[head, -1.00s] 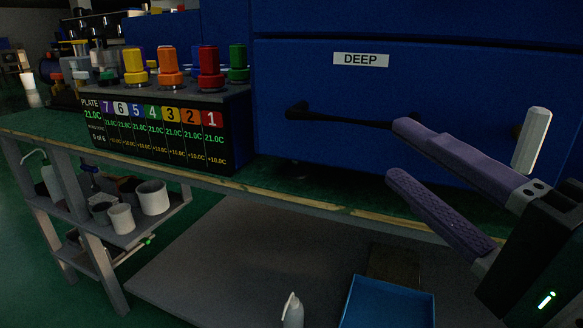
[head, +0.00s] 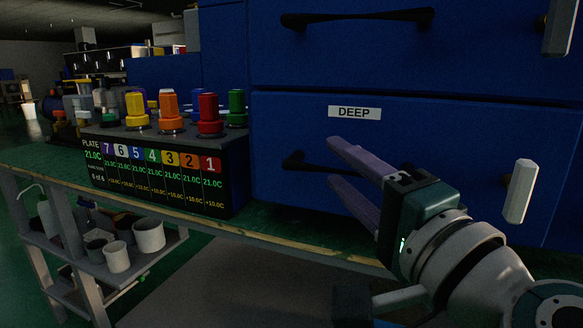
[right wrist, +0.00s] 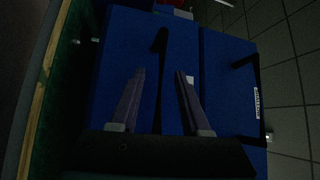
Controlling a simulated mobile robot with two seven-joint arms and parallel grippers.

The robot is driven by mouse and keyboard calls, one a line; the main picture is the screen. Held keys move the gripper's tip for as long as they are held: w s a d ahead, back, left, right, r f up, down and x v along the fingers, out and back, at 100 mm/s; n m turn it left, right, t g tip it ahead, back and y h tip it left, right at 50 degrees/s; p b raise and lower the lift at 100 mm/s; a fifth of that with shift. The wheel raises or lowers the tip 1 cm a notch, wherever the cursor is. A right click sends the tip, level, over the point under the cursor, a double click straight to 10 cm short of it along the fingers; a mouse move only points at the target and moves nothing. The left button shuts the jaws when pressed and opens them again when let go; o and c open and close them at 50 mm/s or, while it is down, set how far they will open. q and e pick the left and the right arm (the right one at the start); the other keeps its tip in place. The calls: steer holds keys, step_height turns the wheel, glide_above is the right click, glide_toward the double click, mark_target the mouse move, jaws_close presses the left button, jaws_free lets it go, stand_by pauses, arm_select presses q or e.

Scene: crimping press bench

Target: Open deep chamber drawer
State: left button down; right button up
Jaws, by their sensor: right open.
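The deep chamber drawer (head: 290,125) is a blue front with a white DEEP label (head: 354,112); it looks shut. Its dark bar handle (head: 294,161) shows at the left end in the head view, and my right gripper hides the rest. My right gripper (head: 332,160) is open, its two purple fingers pointing at the drawer front, one above and one below the handle's line. My left gripper is out of view.
Another blue drawer with a dark handle (head: 358,19) is above. A pale faceted post (head: 520,191) stands right of my gripper. A black display block (head: 165,175) with coloured knobs sits left on the green bench. Cups (head: 149,235) stand on a shelf below.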

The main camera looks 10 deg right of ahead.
jaws_close()
stand_by(1.4)
